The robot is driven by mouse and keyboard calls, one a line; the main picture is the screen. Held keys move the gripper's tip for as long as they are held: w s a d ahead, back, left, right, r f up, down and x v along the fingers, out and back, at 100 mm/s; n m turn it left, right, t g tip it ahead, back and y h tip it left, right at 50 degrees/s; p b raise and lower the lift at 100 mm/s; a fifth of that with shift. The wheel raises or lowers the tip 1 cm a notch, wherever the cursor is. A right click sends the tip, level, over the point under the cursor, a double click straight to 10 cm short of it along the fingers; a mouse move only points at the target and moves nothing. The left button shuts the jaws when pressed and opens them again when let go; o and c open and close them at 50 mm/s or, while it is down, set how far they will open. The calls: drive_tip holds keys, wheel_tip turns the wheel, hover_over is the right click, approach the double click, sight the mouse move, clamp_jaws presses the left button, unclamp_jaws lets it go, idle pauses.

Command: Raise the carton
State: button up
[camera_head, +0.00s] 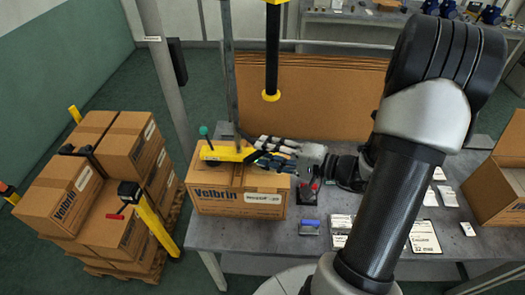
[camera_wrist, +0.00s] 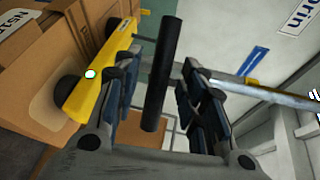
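The carton (camera_head: 225,203), brown and marked Velbrin, sits on the near left part of the grey table. A yellow lifting head (camera_head: 222,152) with dark round pads rests on the carton's top; it also shows in the wrist view (camera_wrist: 98,78). A teal knob (camera_head: 203,131) stands at its left end. My gripper (camera_head: 264,152) is beside the lifting head, above the carton's right side. In the wrist view its fingers (camera_wrist: 163,100) are open, on either side of a black bar (camera_wrist: 163,72), with gaps showing on both sides.
A black tube (camera_head: 272,50) with a yellow end ring hangs above the table. Stacked cartons (camera_head: 50,190) fill a pallet at left, beside a yellow post (camera_head: 155,228). An open box (camera_head: 500,170) stands at right. Cards and small parts lie on the table (camera_head: 250,232).

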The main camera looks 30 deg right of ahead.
drive_tip(key=shift+x, duration=0.9)
drive_tip(key=shift+c, duration=0.2)
clamp_jaws()
drive_tip(key=shift+f, duration=0.1)
